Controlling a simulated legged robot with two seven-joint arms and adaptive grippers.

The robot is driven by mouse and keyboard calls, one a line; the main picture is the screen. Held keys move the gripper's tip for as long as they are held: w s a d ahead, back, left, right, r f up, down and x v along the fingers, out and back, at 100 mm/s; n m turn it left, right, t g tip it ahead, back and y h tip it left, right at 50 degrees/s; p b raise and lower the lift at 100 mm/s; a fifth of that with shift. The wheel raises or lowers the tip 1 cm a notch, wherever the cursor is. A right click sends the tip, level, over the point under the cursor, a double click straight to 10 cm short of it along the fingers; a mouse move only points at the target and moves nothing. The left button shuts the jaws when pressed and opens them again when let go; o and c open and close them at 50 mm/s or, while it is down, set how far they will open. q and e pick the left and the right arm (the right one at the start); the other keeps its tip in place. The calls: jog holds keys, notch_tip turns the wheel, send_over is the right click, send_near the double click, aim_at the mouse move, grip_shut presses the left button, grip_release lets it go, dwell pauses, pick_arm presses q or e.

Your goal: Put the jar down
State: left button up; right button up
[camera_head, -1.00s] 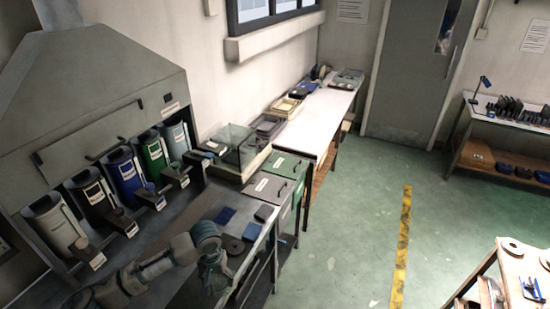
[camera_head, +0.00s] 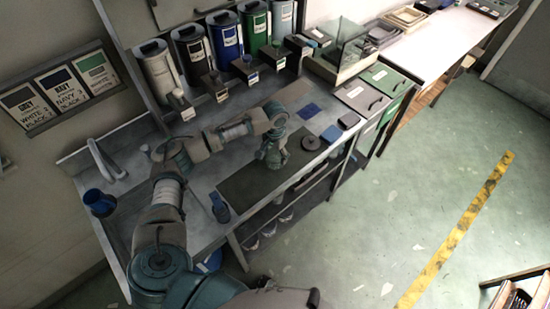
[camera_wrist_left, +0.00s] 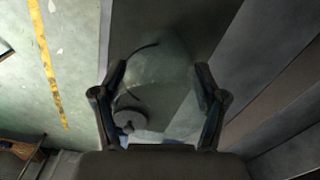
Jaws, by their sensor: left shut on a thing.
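In the left wrist view the left gripper (camera_wrist_left: 160,105) is shut on a clear, see-through jar (camera_wrist_left: 165,75), whose faint curved edges show between the two fingers. The jar is hard to make out in the head view, behind the gripper. I cannot tell whether its base touches the bench. My right gripper is not in view.
Labelled canisters (camera_head: 226,40) line the back. A blue cup (camera_head: 99,203) stands far left. The bench's front edge is close.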

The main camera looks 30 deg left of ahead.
pick_arm(q)
jog(key=shift+w+a, duration=0.2)
jog(key=shift+w, duration=0.15)
jog(key=shift+f, duration=1.8)
jog(key=o, duration=1.8)
jog(key=shift+c, duration=0.2)
